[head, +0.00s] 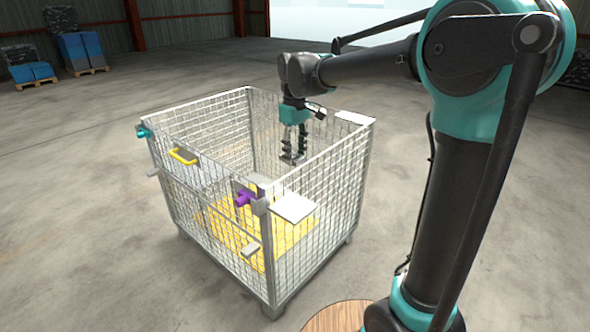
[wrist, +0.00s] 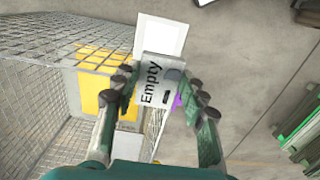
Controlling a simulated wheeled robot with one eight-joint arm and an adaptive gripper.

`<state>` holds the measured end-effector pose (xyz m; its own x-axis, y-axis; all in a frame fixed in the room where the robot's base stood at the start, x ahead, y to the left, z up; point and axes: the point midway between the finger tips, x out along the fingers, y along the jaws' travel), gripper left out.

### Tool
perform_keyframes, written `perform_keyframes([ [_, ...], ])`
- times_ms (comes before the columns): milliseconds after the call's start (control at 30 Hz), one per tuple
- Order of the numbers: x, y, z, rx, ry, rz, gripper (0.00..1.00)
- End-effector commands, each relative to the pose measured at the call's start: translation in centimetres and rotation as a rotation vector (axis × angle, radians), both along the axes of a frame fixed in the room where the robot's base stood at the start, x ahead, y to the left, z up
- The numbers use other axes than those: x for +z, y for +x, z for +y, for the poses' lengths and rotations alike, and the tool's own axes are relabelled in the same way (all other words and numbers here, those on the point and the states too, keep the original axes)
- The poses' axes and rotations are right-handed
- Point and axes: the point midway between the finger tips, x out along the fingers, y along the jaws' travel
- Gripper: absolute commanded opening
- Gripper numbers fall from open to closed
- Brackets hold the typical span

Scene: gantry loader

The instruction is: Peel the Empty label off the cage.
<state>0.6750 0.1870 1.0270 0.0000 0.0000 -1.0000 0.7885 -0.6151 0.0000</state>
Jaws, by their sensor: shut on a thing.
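The wire mesh cage (head: 200,205) stands on the floor, with yellow contents (head: 235,235) low inside; its mesh also shows in the wrist view (wrist: 55,55). My gripper (head: 293,155) hangs over the cage. In the wrist view its fingers (wrist: 163,90) are shut on a grey card, the Empty label (wrist: 152,82), with its lettering facing the camera. The label shows small and grey between the fingertips in the head view. It appears apart from the cage walls. The finger pads cover part of its edges.
A white plate (head: 293,207) sits at the cage's near right corner, beside a purple part (head: 244,197). A yellow handle (head: 183,155) and a teal part (head: 143,132) are on the left side. Blue stacks on pallets (head: 82,47) stand far back. The surrounding floor is mostly clear.

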Motion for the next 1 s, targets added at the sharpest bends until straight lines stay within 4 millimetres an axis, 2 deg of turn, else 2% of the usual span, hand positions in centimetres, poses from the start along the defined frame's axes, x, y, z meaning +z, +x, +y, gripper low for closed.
perform_keyframes([
  [100,1.3,0.0,0.0,0.0,0.0,0.0,0.18],
  [300,2.5,0.0,0.0,0.0,0.0,0.0,0.18],
  [1000,5.0,0.0,0.0,0.0,0.0,0.0,0.18],
])
